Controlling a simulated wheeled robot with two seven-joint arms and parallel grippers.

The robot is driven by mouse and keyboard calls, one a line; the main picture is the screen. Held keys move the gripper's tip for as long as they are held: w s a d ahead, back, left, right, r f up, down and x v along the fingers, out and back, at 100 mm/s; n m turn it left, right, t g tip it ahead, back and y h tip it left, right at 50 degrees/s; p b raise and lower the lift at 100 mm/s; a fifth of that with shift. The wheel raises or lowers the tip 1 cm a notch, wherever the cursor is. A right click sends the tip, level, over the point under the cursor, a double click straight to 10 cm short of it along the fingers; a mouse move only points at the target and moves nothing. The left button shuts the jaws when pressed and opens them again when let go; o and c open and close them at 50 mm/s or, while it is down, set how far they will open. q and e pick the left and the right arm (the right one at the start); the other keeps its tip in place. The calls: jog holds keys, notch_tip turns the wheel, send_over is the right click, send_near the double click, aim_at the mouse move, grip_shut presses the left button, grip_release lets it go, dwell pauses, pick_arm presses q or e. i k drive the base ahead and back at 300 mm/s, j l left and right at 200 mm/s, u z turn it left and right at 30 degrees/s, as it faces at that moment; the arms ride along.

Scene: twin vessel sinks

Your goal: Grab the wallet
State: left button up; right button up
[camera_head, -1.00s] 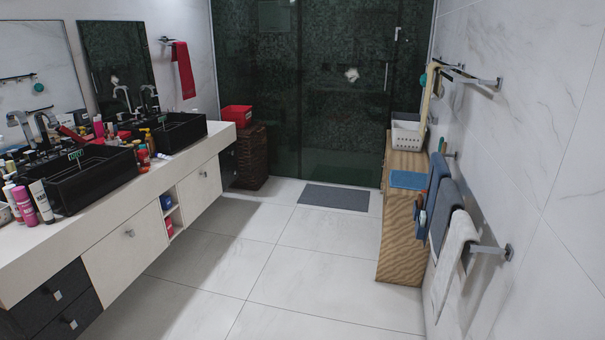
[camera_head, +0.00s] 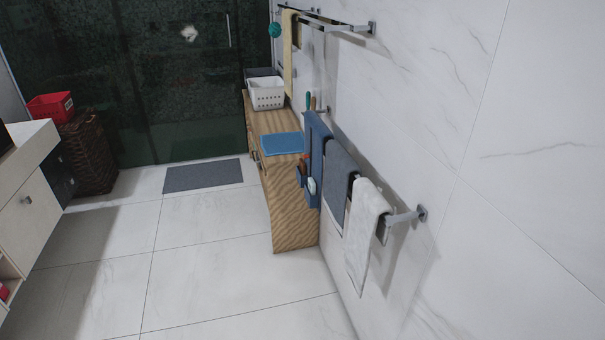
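I cannot make out a wallet for certain in this view. A blue hanging organizer (camera_head: 316,160) is on the right wall beside the wooden cabinet. Small dark, reddish and light items (camera_head: 304,172) sit at its pockets, too small to identify. A flat blue item (camera_head: 282,144) lies on top of the wooden cabinet (camera_head: 292,209). Neither of my grippers is in view.
A towel rail with a grey towel (camera_head: 340,178) and a white towel (camera_head: 362,230) juts from the right wall. A white basket (camera_head: 266,94) stands on the cabinet. A grey mat (camera_head: 203,175) lies before the shower. The tiled floor (camera_head: 205,255) is clear.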

aim_at(301, 164)
jog(key=z, duration=0.4)
jog(key=i+j+z, duration=0.25)
jog(key=z, duration=0.2)
jog(key=i+j+z, duration=0.45)
jog(key=k+l, duration=0.05)
jog(key=l, duration=0.05)
